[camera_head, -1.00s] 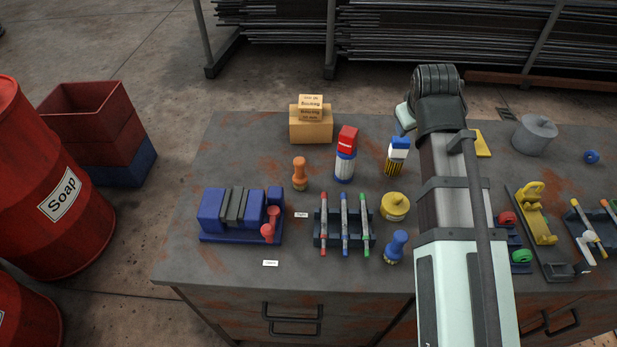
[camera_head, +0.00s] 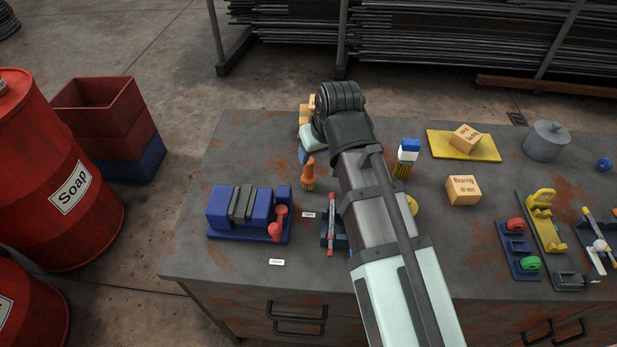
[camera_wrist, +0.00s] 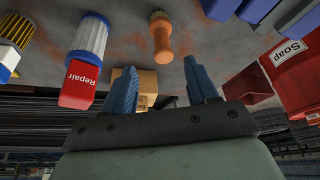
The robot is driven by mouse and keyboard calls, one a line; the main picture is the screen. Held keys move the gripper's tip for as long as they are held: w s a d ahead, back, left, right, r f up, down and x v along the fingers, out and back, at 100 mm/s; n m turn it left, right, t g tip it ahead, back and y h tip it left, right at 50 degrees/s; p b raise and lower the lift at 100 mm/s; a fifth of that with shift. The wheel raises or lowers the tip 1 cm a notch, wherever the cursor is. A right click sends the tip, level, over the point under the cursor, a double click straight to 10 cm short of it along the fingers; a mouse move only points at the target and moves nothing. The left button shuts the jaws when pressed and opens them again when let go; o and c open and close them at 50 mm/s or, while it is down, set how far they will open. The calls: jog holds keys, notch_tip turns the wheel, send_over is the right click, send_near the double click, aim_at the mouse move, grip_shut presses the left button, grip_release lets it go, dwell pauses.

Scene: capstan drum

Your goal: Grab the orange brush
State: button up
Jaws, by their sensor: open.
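The orange brush (camera_head: 309,170) stands upright on its yellowish bristles on the grey workbench, just left of my arm in the head view. In the wrist view the orange brush (camera_wrist: 162,42) shows above the gap between my fingers, with clear space around it. My gripper (camera_wrist: 162,78) is open, its two blue fingers spread and empty. In the head view my gripper (camera_head: 303,155) hangs just behind the brush, mostly hidden by my wrist. I cannot tell the exact gap between fingers and brush, but nothing is held.
A blue block fixture (camera_head: 248,212) and a marker rack (camera_head: 330,230) stand toward the bench front.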

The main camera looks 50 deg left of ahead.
aim_at(309, 168)
jog(key=x, duration=0.5)
jog(key=shift+a+f, duration=0.15)
jog(key=shift+f, duration=0.2)
jog(key=shift+x, duration=2.55)
jog(key=shift+s+a, duration=0.1)
jog(key=shift+a, duration=0.05)
jog(key=shift+c, duration=0.5)
grip_shut()
jog(key=shift+r, duration=0.15)
